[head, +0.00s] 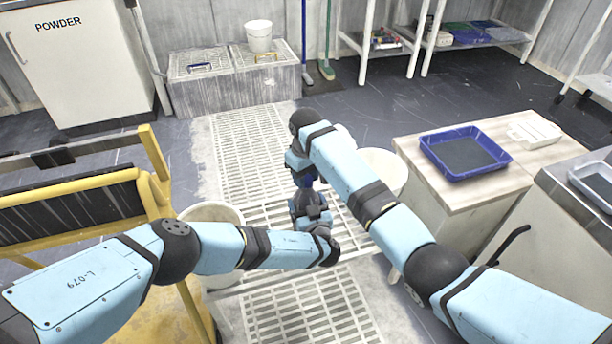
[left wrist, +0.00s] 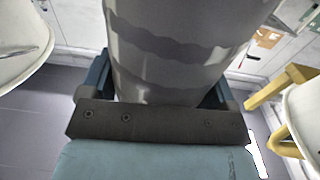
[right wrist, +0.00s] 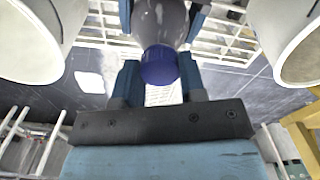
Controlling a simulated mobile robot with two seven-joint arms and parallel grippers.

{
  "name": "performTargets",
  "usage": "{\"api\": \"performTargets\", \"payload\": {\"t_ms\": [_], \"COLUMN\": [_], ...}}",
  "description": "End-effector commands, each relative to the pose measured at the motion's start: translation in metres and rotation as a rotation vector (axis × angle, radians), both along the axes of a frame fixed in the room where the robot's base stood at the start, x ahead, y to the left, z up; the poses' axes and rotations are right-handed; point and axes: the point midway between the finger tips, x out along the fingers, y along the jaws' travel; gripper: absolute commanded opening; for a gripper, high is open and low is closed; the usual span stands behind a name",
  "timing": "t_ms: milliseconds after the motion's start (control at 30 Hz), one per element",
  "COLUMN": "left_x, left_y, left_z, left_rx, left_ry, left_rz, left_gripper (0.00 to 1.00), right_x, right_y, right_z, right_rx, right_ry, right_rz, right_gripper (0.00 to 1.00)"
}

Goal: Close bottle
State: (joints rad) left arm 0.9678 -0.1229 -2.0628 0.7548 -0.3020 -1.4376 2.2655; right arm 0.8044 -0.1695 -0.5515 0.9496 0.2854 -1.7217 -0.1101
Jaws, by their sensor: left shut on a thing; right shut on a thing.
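A grey bottle (left wrist: 180,45) with darker wavy bands fills the middle of the left wrist view. My left gripper (left wrist: 160,92) is shut on its body. In the right wrist view a blue cap (right wrist: 158,66) sits at the end of the grey bottle (right wrist: 160,20), in line with it. My right gripper (right wrist: 160,82) is shut on the cap, one finger on each side. In the head view my two grippers meet near the centre, and my arms hide most of the bottle. I cannot tell how tightly the cap is seated.
White buckets (head: 212,213) (head: 384,170) stand on either side below my grippers. A blue tray (head: 465,152) lies on the cabinet (head: 440,178) at right. A yellow cart (head: 75,185) stands at left. Floor grating (head: 262,150) lies beneath and beyond my arms.

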Motion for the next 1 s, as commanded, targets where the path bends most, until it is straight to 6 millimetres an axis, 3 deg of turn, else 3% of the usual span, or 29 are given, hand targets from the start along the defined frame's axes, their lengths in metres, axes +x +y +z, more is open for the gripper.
{"api": "performTargets", "payload": {"t_ms": [100,233,267,400,767,1000], "left_x": [0.0,0.0,0.0,0.0,0.0,0.0], "left_y": [0.0,0.0,0.0,0.0,0.0,0.0], "left_z": [0.0,0.0,0.0,0.0,0.0,0.0], "left_rx": [0.0,0.0,0.0,0.0,0.0,0.0], "left_ry": [0.0,0.0,0.0,0.0,0.0,0.0], "left_rz": [0.0,-0.001,-0.001,-0.001,-0.001,0.0], "left_gripper": [0.16,0.16,0.16,0.16,0.16,0.16], "right_x": [0.0,0.0,0.0,0.0,0.001,0.001], "right_y": [0.001,0.0,0.0,0.0,0.0,0.0], "right_z": [0.0,0.0,0.0,0.0,0.008,0.053], "right_rx": [0.002,-0.001,-0.001,-0.001,0.0,0.002], "right_ry": [0.001,0.0,0.0,0.0,-0.002,-0.005], "right_rz": [-0.195,-0.178,-0.178,-0.176,-0.175,-0.174], "right_gripper": [0.09,0.09,0.4,0.67,0.67,0.67]}}
